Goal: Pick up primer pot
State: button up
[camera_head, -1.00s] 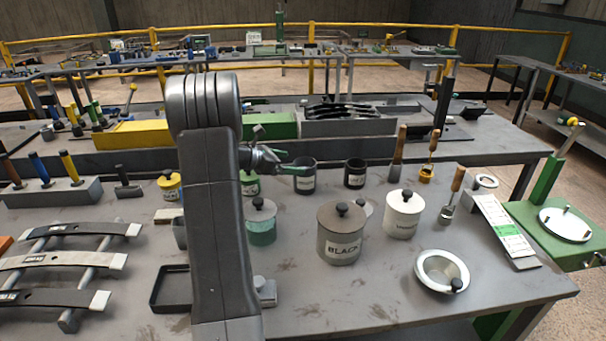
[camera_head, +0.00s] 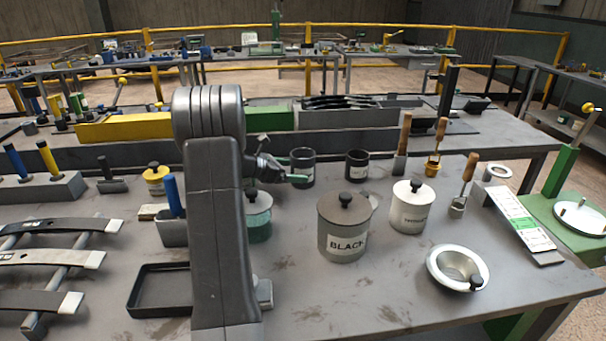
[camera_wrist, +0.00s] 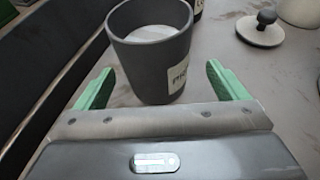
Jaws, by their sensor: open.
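The primer pot is an open dark grey cup with a pale fill and a white label, only partly readable as "PR", in the wrist view (camera_wrist: 152,62). I take it to be the left of two dark cups at the back of the bench in the head view (camera_head: 302,163). My gripper (camera_wrist: 160,72) is open, with one green finger on each side of the pot in the picture; I cannot tell whether either touches it. In the head view my gripper (camera_head: 284,173) is at the pot's lower left, partly hidden by my arm.
A second dark cup (camera_head: 357,166) stands to the right. A lidded grey BLACK pot (camera_head: 343,240), a lidded white pot (camera_head: 410,208) and a green-banded pot (camera_head: 258,220) stand nearer. A loose knobbed lid (camera_wrist: 260,30) lies beyond the primer pot at right.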

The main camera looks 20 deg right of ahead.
jog(key=x, duration=0.5)
jog(key=shift+w+r+p, duration=0.15)
jog(key=shift+w+p, duration=0.15)
jog(key=shift+p, duration=0.1)
jog(key=c, duration=1.3)
jog(key=shift+r, duration=0.1)
jog(key=shift+c, duration=0.7)
